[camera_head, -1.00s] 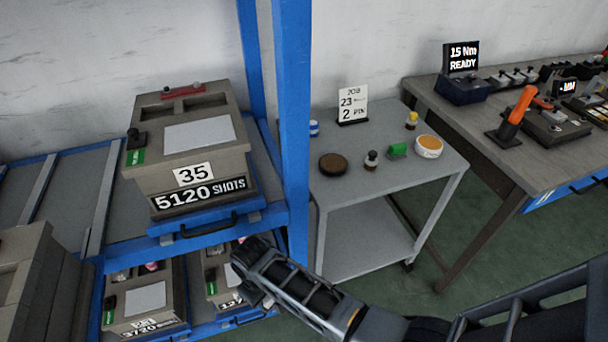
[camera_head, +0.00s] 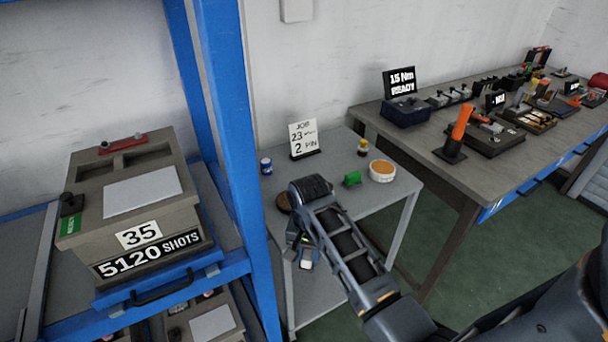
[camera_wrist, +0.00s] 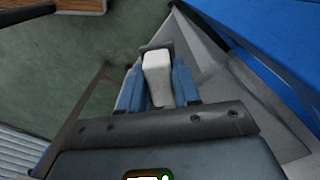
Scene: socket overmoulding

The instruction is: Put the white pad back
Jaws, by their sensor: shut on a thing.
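The white pad (camera_wrist: 157,68) is a small whitish block. It sits between the blue fingers of my gripper (camera_wrist: 158,90) in the wrist view. In the head view my gripper (camera_head: 304,254) hangs in front of the grey cart (camera_head: 385,197), shut on the pad, whose white end (camera_head: 306,265) shows low at the fingertips. My arm hides part of the cart's top and its front edge.
On the cart stand a job sign (camera_head: 304,138), a blue-and-white can (camera_head: 266,166), a yellow-capped bottle (camera_head: 363,147), a green piece (camera_head: 352,178) and an orange-topped tin (camera_head: 382,171). A blue rack post (camera_head: 232,140) stands left; a workbench (camera_head: 440,150) stands right.

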